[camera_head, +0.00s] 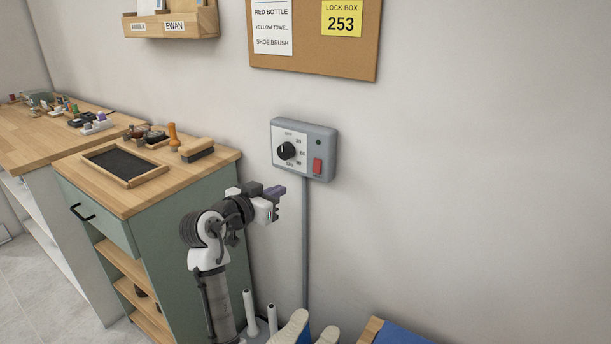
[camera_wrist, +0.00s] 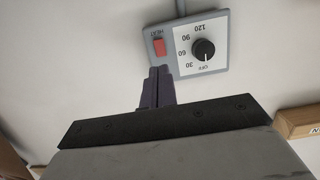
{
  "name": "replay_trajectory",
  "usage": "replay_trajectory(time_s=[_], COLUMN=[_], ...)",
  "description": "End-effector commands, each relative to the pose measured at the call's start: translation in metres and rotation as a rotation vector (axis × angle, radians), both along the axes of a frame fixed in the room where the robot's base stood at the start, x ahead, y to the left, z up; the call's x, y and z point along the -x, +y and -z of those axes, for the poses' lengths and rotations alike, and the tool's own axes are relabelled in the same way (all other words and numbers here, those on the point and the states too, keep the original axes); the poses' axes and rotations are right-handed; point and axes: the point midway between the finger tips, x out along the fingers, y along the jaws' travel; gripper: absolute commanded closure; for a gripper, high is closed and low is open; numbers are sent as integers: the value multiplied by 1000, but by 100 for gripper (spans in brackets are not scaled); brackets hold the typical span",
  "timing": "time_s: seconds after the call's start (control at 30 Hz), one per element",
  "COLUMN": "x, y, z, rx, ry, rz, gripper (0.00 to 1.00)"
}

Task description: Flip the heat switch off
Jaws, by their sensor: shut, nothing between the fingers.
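The heat switch (camera_head: 317,167) is a small red rocker on the lower right of a grey control box (camera_head: 327,133) on the wall. In the wrist view, which is upside down, the red switch (camera_wrist: 158,47) sits by the label HEAT. A black dial (camera_head: 286,151) is beside the switch; its mark appears to point to OFF. The small light above the switch looks dark. My gripper (camera_head: 276,191) is shut and empty, below and left of the box, apart from it. In the wrist view my fingertips (camera_wrist: 160,72) line up just under the switch; I cannot tell the exact gap.
A grey conduit (camera_head: 305,240) runs down the wall below the box. A green cabinet (camera_head: 190,215) with a slate and brushes on top stands to the left. A cork board (camera_head: 310,62) hangs above. The wall right of the box is clear.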

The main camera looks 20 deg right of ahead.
Motion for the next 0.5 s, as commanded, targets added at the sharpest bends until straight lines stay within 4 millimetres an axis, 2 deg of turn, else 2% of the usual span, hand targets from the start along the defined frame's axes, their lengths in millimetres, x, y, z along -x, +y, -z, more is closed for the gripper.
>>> replay_trajectory(time_s=[0.13, 0.27, 0.5], x=[-2, -11, -42], y=[-3, -15, -54], z=[0, 1, 8], rx=[1, 1, 1], ry=[1, 2, 3], rz=[0, 1, 1], gripper=[100, 100, 100])
